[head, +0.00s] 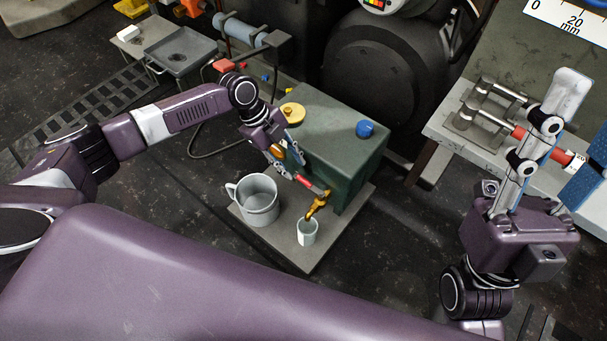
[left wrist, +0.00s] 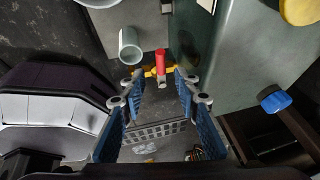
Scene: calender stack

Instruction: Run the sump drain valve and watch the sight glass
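A dark green box (head: 350,150) has a brass drain valve (head: 318,206) with a red handle (head: 308,185) low on its front. A small pale cup (head: 307,233) stands upright under the valve. A grey mug (head: 259,202) stands to its left. My left gripper (head: 287,171) is just above and left of the handle. In the left wrist view its fingers (left wrist: 160,82) are apart, and the red handle (left wrist: 161,60) shows in the gap at their tips; contact is unclear. I cannot make out a sight glass with certainty. My right gripper (head: 566,95) is raised at the right, its opening unclear.
The cup and mug share a grey base plate (head: 310,264). A bench with metal fixtures (head: 478,119) stands behind my right gripper. A grey tray (head: 180,50) is at the back left.

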